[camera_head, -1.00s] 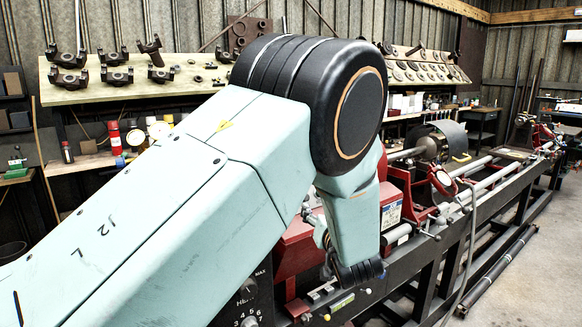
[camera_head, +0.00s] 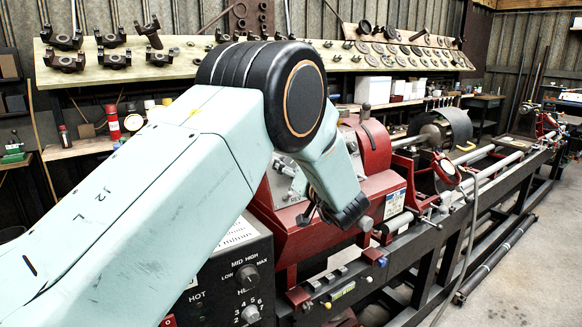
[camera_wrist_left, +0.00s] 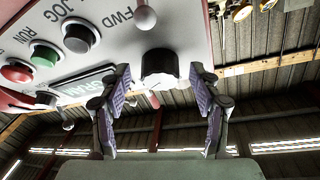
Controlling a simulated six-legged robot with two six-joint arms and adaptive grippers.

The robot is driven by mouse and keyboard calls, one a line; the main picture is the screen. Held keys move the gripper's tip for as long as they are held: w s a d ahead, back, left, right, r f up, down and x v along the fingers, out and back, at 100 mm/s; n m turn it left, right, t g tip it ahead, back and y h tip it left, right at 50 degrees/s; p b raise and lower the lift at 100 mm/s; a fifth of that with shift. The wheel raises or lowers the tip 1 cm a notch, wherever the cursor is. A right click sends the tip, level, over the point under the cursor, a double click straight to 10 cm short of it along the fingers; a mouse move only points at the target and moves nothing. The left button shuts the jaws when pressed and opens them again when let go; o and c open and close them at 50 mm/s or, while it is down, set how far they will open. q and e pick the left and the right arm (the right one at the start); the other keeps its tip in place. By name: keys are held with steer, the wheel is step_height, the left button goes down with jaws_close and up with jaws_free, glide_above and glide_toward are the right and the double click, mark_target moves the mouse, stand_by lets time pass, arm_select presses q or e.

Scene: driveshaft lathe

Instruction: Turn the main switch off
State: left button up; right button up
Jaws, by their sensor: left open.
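My right gripper is out of view.
A dark box with dials (camera_head: 230,285) stands below my left arm. The lathe bed (camera_head: 440,238) runs to the back right, with a chuck (camera_head: 447,130) on it. A wooden shelf with yokes (camera_head: 185,68) is behind. The floor (camera_head: 530,285) at right is mostly clear.

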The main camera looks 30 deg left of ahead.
arm_select(q)
steer(key=shift+s+d+r, duration=0.15)
steer(key=shift+d+r, duration=0.2)
steer(key=shift+r, duration=0.1)
steer(key=shift+a+f, duration=0.1)
steer(key=shift+a, duration=0.1)
steer(key=shift+w+a+f, duration=0.25)
steer(key=shift+a+f, duration=0.05)
steer(key=shift+a, duration=0.05)
steer(key=c, duration=0.3)
steer(key=shift+c, duration=0.7)
steer(key=shift+d+r, duration=0.2)
steer(key=shift+d, duration=0.15)
steer(key=c, duration=0.3)
steer(key=shift+s+a, duration=0.1)
steer(key=c, duration=0.4)
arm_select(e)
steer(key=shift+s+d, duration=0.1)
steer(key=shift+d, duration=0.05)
